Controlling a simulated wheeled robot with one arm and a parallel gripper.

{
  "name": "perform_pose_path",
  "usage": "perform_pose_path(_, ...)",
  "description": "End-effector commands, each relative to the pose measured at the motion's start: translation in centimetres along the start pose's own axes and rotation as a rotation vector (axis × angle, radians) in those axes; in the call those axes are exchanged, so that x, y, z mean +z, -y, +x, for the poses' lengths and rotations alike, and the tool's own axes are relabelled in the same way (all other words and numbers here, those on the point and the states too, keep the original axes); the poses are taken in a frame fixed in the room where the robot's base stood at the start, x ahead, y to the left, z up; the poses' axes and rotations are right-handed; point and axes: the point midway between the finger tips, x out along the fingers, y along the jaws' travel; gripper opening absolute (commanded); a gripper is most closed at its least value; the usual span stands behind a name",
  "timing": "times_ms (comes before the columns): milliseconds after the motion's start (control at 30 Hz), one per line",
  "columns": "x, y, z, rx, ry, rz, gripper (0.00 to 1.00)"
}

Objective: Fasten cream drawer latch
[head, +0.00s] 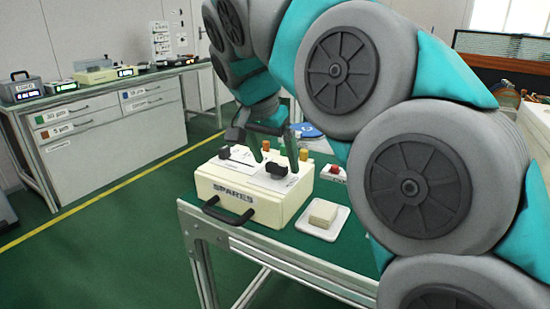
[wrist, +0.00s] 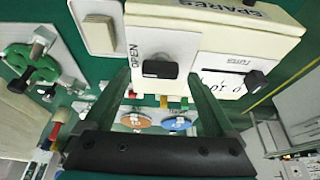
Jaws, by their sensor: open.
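The cream drawer unit (head: 240,205), marked SPARES and with a dark front handle (head: 228,215), stands on the green-topped bench. It also shows upside down in the wrist view (wrist: 225,28). On its top, a black latch knob (wrist: 160,69) sits on a white plate reading OPEN; the knob also shows in the head view (head: 275,170). A second black knob (wrist: 257,78) sits on a slotted, marked plate. My gripper (wrist: 160,78) is open, its green fingers on either side of the latch knob in the picture. I cannot tell whether they touch it.
A white tray with a cream block (head: 322,213) lies right of the unit. A red button (head: 334,169) is behind it. In the wrist view, a green shackle-like piece (wrist: 32,62) and coloured discs (wrist: 137,119) lie nearby. A grey cabinet (head: 115,130) stands far left across clear floor.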

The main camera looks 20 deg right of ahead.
Motion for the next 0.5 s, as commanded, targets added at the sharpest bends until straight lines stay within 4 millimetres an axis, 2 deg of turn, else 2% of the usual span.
perform_pose_path(400, 0.09, -0.01, 0.7, 0.002, 0.001, -0.001, 0.9)
perform_pose_path(500, 0.09, 0.0, 0.7, 0.002, 0.001, -0.002, 0.79)
